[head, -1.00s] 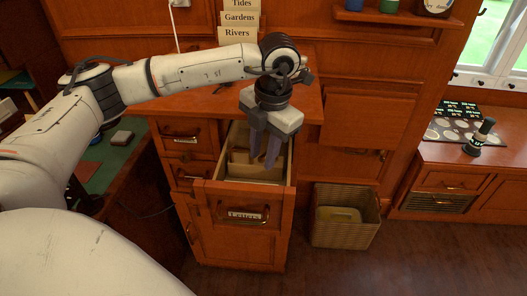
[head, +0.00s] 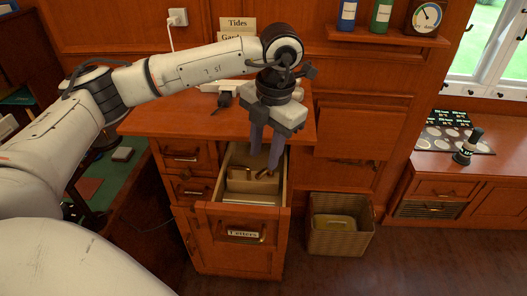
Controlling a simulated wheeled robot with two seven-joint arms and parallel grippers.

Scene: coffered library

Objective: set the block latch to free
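The drawer (head: 242,210), labelled "Letters", stands pulled out of the wooden cabinet. Inside it a light wooden block (head: 240,184) stands across the drawer. A small brown piece (head: 265,174) shows at the block's top right, just under my fingertips; it may be the latch, but its setting is too small to tell. My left gripper (head: 264,162) points down over the open drawer, its two grey fingers apart with nothing visible between them. I cannot tell whether a fingertip touches the brown piece. My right gripper is not in view.
The cabinet top (head: 180,122) holds a small dark object (head: 222,101) and the card signs behind. A wicker basket (head: 339,226) stands on the floor to the right of the drawer. A low counter (head: 440,170) is further right. The floor in front is clear.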

